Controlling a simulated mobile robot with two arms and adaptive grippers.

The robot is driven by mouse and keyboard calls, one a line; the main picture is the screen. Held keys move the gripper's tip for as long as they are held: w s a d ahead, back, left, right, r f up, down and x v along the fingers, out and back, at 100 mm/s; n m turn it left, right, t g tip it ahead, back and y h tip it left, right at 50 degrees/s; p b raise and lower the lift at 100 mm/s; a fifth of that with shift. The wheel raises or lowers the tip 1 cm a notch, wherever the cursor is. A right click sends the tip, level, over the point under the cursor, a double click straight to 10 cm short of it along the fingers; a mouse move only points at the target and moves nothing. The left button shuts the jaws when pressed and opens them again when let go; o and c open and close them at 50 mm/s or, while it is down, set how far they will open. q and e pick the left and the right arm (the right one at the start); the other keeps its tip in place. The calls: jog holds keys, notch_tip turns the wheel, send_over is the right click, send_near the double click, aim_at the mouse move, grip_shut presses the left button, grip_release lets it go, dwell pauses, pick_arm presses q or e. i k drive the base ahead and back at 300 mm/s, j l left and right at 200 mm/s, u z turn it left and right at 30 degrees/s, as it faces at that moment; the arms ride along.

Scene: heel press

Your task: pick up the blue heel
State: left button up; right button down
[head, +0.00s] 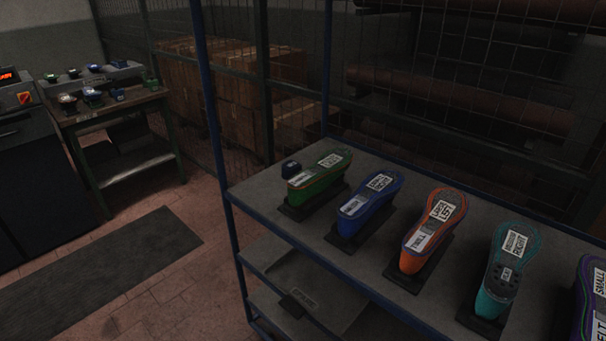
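A blue shoe form (369,208) with white labels stands on a dark stand on the rack. Neither of my grippers is in view.
The rack's top shelf (262,195) also holds green (318,180), orange (433,232), teal (507,262) and purple (595,300) shoe forms. A green-framed bench (131,164) and a dark machine (30,160) stand at left. The floor with a grey mat (110,270) is clear.

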aim_at(290, 168)
jog(key=i+j, duration=0.15)
jog(key=j, duration=0.2)
jog(key=i+j+z, duration=0.1)
jog(key=j, duration=0.25)
jog(key=i+j, duration=0.15)
jog(key=j, duration=0.15)
jog(key=i+j+z, duration=0.1)
jog(key=j, duration=0.25)
